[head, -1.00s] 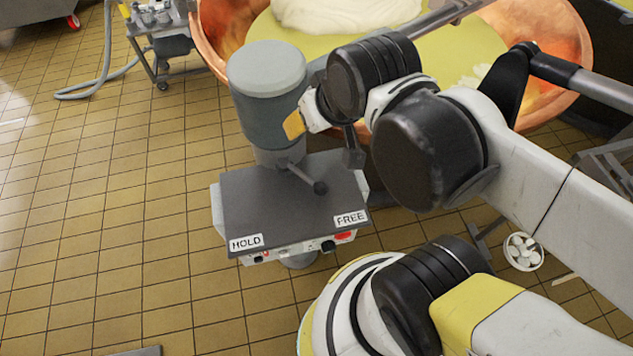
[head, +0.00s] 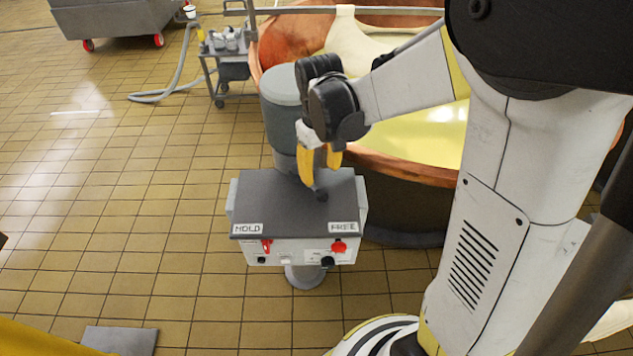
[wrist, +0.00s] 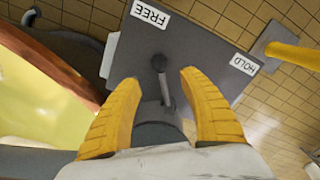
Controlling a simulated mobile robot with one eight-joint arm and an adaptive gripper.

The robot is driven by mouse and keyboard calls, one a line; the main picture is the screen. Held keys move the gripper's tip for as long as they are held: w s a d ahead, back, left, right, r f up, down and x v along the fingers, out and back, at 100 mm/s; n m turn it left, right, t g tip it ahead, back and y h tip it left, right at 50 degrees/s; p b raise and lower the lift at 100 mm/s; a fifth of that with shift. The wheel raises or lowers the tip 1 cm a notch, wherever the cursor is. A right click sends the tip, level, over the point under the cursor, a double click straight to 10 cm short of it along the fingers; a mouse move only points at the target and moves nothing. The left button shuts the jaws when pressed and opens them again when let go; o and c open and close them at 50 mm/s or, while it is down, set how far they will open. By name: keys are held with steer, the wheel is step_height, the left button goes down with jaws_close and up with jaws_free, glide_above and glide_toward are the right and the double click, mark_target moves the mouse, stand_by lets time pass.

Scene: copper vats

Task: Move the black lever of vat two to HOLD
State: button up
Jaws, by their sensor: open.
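The black lever (wrist: 159,62) is a short rod with a round knob on the grey top plate of the control box (head: 260,205). Its knob (head: 320,195) lies nearer the FREE label (head: 343,227) than the HOLD label (head: 247,229). Both labels also show in the wrist view, FREE (wrist: 150,15) and HOLD (wrist: 244,64). My gripper (head: 320,170) is open, its yellow fingers pointing down over the plate. In the wrist view, my gripper (wrist: 158,80) has one finger on each side of the lever, with gaps on both sides. Part of the rod is hidden by my fingers in the head view.
A grey cylinder (head: 280,105) stands behind the plate. A copper vat (head: 400,168) of yellow liquid is behind and right. Red and black knobs line the box front. A cart (head: 230,68) and hose stand farther back. The tiled floor at left is mostly clear.

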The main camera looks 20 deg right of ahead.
mark_target(321, 191)
step_height(321, 191, down, 10)
steer(key=b, duration=0.3)
steer(key=shift+w+d+r, duration=0.1)
steer(key=shift+r, duration=0.1)
jaws_close()
